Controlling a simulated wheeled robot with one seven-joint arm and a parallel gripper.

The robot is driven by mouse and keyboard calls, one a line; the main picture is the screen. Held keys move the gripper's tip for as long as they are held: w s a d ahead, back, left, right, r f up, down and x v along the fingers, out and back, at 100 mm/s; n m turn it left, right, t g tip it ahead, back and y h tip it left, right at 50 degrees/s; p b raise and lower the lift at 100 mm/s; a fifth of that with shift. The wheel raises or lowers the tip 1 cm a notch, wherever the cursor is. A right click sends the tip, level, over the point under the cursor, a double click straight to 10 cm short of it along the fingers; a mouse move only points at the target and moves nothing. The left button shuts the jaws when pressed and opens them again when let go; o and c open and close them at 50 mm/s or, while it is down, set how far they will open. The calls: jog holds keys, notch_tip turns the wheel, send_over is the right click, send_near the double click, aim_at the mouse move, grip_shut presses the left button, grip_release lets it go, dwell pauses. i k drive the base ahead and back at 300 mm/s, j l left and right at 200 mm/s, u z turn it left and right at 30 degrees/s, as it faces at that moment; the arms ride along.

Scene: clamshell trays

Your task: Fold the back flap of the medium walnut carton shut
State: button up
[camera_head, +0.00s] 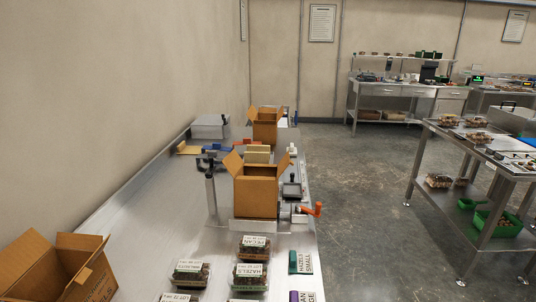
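Three brown cartons show on the long steel bench, and I cannot tell from any readable label which is the medium walnut one. The middle carton (256,190) stands upright at a bench fixture, with its left and right flaps spread outward and a paler tan panel (257,154) showing at its back. A smaller-looking carton (265,131) stands behind it, with flaps raised. A third carton (90,278) is at the lower left, open, with flaps up and unreadable print on its side; the frame cuts it off. My gripper is not in view.
Labelled clamshell trays (250,275) sit in the front middle of the bench, with green (299,262) and purple label holders at the right edge. An orange crank handle (312,209) sticks out beside the middle carton. Shelved tables stand right and behind; floor between is clear.

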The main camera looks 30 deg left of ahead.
aim_at(233, 162)
jog(key=i+l+z, duration=0.15)
jog(key=i+l, duration=0.55)
jog(key=i+l+z, duration=0.1)
jog(key=i+l, duration=0.45)
jog(key=i, duration=0.3)
jog(key=i+u, duration=0.25)
jog(key=i, duration=0.35)
jog(key=i+l+u, duration=0.2)
jog(key=i, duration=0.45)
jog(key=i+l+u, duration=0.1)
jog(key=i+u, duration=0.15)
jog(key=i, duration=0.35)
jog(key=i+u, duration=0.65)
jog(key=u, duration=0.25)
jog(key=i+l+u, duration=0.2)
jog(key=u, duration=0.25)
jog(key=i+l+u, duration=0.45)
jog(key=k+j, duration=0.1)
